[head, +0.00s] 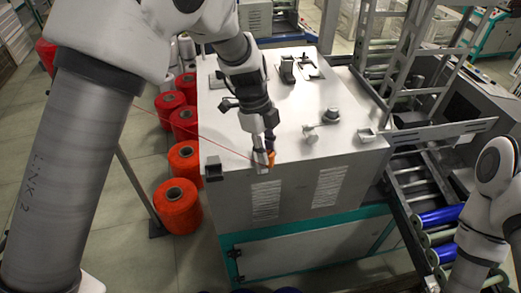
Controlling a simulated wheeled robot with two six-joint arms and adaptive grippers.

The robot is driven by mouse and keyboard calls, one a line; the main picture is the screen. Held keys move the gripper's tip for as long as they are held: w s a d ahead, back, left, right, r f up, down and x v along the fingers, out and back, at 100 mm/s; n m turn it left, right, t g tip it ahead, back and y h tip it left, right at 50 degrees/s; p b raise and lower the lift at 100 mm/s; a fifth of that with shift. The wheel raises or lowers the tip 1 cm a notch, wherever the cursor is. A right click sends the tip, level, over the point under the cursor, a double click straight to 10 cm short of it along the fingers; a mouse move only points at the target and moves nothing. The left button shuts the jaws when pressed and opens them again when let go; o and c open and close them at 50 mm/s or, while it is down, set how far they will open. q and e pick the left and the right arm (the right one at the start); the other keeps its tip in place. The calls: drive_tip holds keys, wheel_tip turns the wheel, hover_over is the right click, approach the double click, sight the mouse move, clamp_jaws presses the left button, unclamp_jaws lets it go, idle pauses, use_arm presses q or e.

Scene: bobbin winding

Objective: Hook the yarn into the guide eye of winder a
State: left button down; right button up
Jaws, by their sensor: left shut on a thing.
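A thin red yarn (221,147) runs from the left, behind my left arm, to my left gripper (265,162). The left gripper points down at the front edge of the grey machine top (232,120) and is shut on the yarn. A small orange piece (271,157) shows at its fingertips; I cannot tell if it is fixed to the yarn. I cannot make out which holds the guide eye. My right gripper is out of view.
Several red yarn cones (177,206) stand on the floor left of the machine. More fittings (286,69) sit at the back of the top. A metal ladder-like frame (412,70) and a roller conveyor with blue rollers (437,217) stand to the right.

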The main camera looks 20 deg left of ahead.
use_arm(q)
drive_tip(key=w+d, duration=0.1)
drive_tip(key=d, duration=0.2)
drive_tip(key=shift+w+r, duration=0.1)
drive_tip(key=shift+w, duration=0.25)
drive_tip(key=shift+r+p, duration=0.1)
drive_tip(key=shift+p, duration=0.2)
drive_tip(key=r+p, duration=0.1)
drive_tip(key=r, duration=0.1)
drive_tip(key=d+r+p, duration=0.1)
drive_tip(key=r+p, duration=0.1)
drive_tip(key=shift+w+r, duration=0.2)
drive_tip(key=shift+r, duration=0.1)
